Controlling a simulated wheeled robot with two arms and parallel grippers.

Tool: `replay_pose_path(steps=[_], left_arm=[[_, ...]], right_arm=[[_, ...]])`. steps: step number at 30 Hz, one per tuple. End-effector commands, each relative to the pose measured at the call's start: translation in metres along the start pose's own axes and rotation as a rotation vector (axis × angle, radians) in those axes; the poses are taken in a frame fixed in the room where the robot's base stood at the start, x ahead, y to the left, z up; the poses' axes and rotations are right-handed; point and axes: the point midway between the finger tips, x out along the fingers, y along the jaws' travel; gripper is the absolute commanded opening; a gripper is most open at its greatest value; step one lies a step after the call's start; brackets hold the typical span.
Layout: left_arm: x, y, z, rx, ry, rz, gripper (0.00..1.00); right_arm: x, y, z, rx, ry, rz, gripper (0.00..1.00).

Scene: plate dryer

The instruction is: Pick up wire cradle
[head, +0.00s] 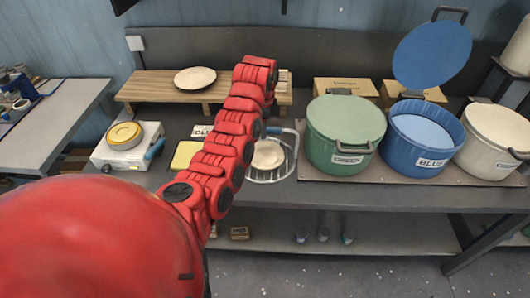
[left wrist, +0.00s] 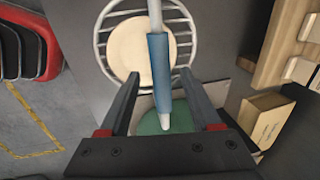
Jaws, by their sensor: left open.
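The wire cradle (head: 272,180) is a round metal wire basket on the workbench, left of the green pot, with a pale plate (head: 267,156) lying in it. In the left wrist view the cradle (left wrist: 101,45) is at the top with the plate (left wrist: 132,50) inside. Its blue handle (left wrist: 159,62) points down the picture between my fingers. My left gripper (left wrist: 159,84) is open, one finger on each side of the handle; I cannot tell whether either touches it. In the head view my red left arm hides part of the cradle and the gripper. My right gripper is not in view.
A green pot (head: 345,135), an open blue pot (head: 421,140) and a white pot (head: 492,140) stand on the right. A wooden rack (head: 150,85) with a plate (head: 195,77) is behind. A small scale-like device (head: 125,145) and a yellow tray (head: 186,154) are left.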

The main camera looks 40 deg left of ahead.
Motion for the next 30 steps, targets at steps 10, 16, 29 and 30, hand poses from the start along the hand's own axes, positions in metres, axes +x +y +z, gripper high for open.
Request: replay_pose_path(steps=[10, 16, 29, 30], left_arm=[[0.028, 0.0, -0.003, 0.001, -0.001, 0.006, 0.65], [0.05, -0.001, -0.003, 0.001, -0.001, 0.0, 0.65], [0.056, -0.001, -0.004, -0.001, 0.001, -0.002, 0.65], [0.056, -0.001, -0.004, -0.001, 0.001, -0.002, 0.65]], right_arm=[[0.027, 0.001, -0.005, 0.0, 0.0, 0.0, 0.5], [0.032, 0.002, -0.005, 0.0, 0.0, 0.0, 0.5], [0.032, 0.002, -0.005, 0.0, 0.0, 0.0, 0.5], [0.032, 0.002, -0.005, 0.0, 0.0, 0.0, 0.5]])
